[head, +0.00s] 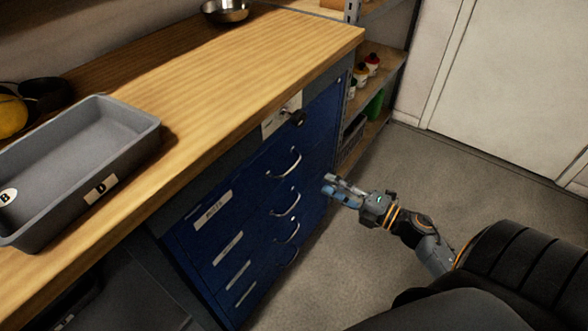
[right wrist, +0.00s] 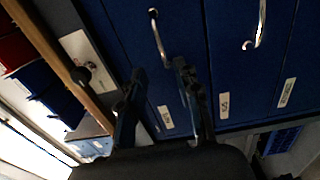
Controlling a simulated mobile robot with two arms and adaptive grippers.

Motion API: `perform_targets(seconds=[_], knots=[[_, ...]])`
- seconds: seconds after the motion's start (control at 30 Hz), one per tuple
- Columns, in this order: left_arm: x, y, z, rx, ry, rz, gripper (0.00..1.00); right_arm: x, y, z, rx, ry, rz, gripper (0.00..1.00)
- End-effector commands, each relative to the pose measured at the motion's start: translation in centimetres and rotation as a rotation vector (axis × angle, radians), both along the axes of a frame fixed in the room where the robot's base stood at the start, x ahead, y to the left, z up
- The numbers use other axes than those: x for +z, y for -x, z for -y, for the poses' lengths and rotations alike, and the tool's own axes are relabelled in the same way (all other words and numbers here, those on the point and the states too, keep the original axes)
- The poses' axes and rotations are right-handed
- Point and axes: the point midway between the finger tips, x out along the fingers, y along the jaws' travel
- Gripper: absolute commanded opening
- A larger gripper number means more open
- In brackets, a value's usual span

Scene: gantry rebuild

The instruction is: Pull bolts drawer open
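A blue drawer cabinet (head: 255,220) stands under the wooden bench, with several drawers that look closed. The top drawer has a curved metal handle (head: 290,165) and a white label (head: 212,210), whose writing is too small to read surely. More handles and labels sit below it. My right gripper (head: 329,185) is to the right of the handles, in front of the cabinet, apart from them. In the right wrist view its two fingers (right wrist: 159,70) are spread and empty, with a drawer handle (right wrist: 158,38) beyond the gap between the tips. My left gripper is not in view.
A grey tray (head: 120,143) labelled B and D and a metal bowl (head: 226,10) stand on the wooden bench (head: 225,65). A black knob (head: 298,117) sticks out above the drawers. Shelves with bottles (head: 372,63) stand behind. The floor (head: 440,170) in front is clear.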

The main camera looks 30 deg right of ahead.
Motion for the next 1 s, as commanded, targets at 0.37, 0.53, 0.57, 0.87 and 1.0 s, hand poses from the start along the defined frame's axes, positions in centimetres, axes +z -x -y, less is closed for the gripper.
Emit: perform_targets(seconds=[0.37,0.53,0.57,0.87,1.0], knots=[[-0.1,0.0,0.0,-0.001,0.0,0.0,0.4,0.3,-7.5,-3.0,-0.001,-0.004,0.003,0.33],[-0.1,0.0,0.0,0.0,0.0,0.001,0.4,0.3,-9.9,-4.1,-0.001,-0.004,0.001,0.33],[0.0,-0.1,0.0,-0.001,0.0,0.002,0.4,0.3,-10.2,-4.2,-0.001,-0.004,0.0,0.33],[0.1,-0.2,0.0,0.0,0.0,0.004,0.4,0.3,-11.3,-4.7,-0.002,-0.005,-0.002,0.33],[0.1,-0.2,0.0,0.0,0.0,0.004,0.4,0.3,-11.3,-4.7,-0.002,-0.005,-0.002,0.33]])
